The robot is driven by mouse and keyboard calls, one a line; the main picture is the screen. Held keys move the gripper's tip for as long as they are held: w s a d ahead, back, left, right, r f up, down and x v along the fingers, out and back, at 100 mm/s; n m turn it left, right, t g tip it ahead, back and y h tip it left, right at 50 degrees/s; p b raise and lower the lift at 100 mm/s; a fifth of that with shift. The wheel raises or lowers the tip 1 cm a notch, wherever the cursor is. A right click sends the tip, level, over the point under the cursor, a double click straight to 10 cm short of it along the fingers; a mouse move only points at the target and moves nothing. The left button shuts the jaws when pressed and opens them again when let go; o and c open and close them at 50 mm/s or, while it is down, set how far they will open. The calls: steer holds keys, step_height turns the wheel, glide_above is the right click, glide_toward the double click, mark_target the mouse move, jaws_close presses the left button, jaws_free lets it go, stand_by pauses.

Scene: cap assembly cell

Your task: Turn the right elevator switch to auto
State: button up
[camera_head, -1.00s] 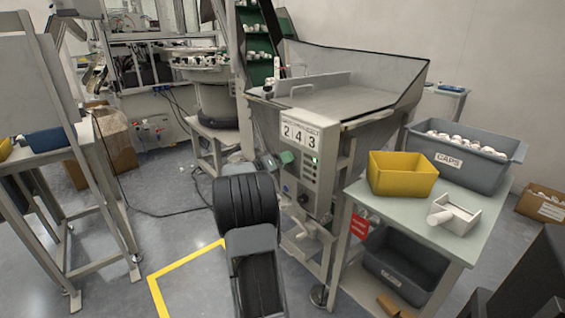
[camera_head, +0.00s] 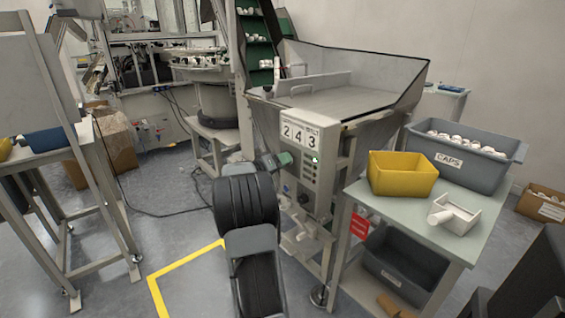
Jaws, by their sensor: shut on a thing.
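The control panel (camera_head: 322,182) of the elevator and hopper unit stands right of centre, with a "2 4 3" sign above it. Small lamps or buttons run down its face, with a blue button and a dark knob lower down. My gripper (camera_head: 286,160) is at the panel's upper left, its green-tipped fingers against or very near the face. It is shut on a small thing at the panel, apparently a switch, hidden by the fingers. I cannot read the switch's position or label. The green elevator belt (camera_head: 256,45) with white caps rises behind.
The metal hopper (camera_head: 345,90) is above the panel. A table at right holds a yellow bin (camera_head: 402,174), a grey caps crate (camera_head: 465,150) and a white scoop (camera_head: 454,213). A metal stand is at left. Floor inside the yellow line (camera_head: 185,262) is clear.

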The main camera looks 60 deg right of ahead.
steer(key=shift+f+n, duration=0.15)
steer(key=shift+n, duration=3.95)
steer(key=o, duration=0.9)
steer(key=p+v, duration=0.1)
steer(key=v, duration=1.3)
steer(key=shift+p, duration=0.35)
